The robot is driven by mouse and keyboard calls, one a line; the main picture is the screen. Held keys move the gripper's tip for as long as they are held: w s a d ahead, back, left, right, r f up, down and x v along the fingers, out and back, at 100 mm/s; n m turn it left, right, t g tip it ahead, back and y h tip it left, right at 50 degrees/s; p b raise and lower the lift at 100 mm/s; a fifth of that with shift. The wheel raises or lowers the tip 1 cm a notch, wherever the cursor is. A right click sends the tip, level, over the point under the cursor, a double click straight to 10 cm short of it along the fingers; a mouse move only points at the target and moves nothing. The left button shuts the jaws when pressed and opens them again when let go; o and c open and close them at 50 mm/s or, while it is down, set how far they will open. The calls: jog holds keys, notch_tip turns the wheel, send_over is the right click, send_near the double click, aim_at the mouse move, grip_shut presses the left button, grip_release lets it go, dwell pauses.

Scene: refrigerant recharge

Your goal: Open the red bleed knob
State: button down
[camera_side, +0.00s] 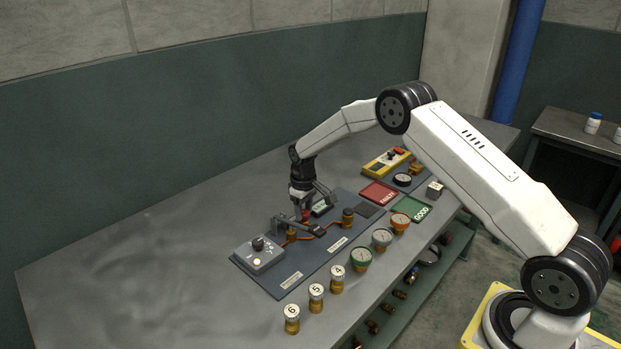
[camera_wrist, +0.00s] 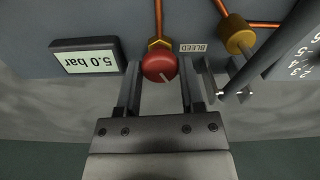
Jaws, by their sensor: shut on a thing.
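The red bleed knob (camera_wrist: 160,67) is round with a pale pointer line and sits on a brass fitting, next to a label reading BLEED. My gripper (camera_wrist: 160,80) has one finger on each side of the knob and is shut on it. In the side view, my gripper (camera_side: 305,212) reaches down at the blue-grey panel (camera_side: 270,283), and the knob is mostly hidden there. A display (camera_wrist: 86,57) beside the knob reads 5.0 bar, upside down in the wrist view.
A brass fitting with a dark lever (camera_wrist: 240,40) stands close beside one finger. A grey control box (camera_side: 260,258) sits at the panel's left end. Several gauges (camera_side: 361,258) and numbered brass cylinders (camera_side: 292,318) stand along the front. The table's left part is clear.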

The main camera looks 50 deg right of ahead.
aim_at(304, 212)
jog(key=n, duration=1.2)
jog(key=shift+n, duration=0.3)
jog(key=shift+c, duration=1.1)
grip_release()
jog(key=shift+r, duration=0.15)
jog(key=shift+r, duration=3.8)
